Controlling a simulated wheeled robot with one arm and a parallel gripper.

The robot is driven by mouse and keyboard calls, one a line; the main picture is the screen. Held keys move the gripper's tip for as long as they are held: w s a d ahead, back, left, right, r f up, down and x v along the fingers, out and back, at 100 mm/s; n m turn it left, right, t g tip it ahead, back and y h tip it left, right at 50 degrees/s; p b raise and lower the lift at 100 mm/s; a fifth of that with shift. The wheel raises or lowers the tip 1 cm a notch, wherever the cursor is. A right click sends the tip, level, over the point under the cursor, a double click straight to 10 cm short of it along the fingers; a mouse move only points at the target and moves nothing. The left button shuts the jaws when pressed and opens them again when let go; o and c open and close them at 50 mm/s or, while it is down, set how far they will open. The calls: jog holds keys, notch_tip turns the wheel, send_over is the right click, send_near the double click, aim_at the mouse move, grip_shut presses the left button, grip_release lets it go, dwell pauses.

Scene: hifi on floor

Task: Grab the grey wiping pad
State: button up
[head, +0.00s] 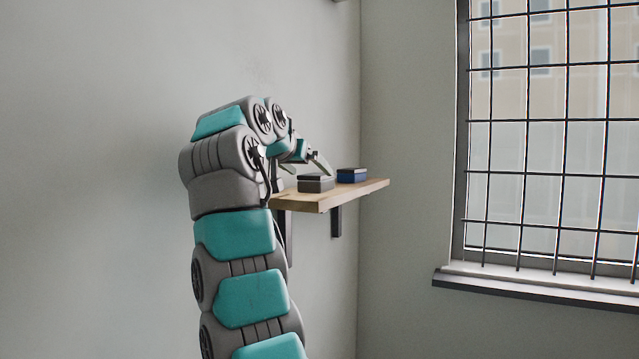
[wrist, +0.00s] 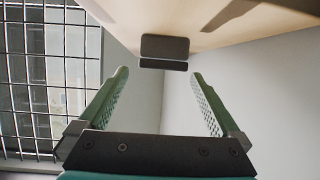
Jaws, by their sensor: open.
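The grey wiping pad (head: 316,184) is a small block lying near the front edge of a wooden shelf (head: 340,196) in the head view. In the wrist view a dark block (wrist: 165,47), which looks like this pad, shows at the top centre, beyond the fingertips. My gripper (wrist: 160,75) is open and empty, its two green fingers spread to either side of the line to the block. In the head view my gripper (head: 319,163) is just above the pad, partly hidden by my wrist.
A blue block (head: 351,175) lies farther along the shelf, behind and right of the grey pad. Dark brackets (head: 336,221) hold the shelf on the wall. A barred window (head: 545,140) is at the right. The air around the fingers looks clear.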

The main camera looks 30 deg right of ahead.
jog(key=p+x, duration=0.1)
jog(key=x, duration=0.5)
jog(key=shift+w+d+p, duration=0.2)
jog(key=shift+w+p, duration=0.1)
jog(key=shift+w, duration=0.1)
jog(key=c, duration=1.3)
jog(key=shift+r, duration=0.2)
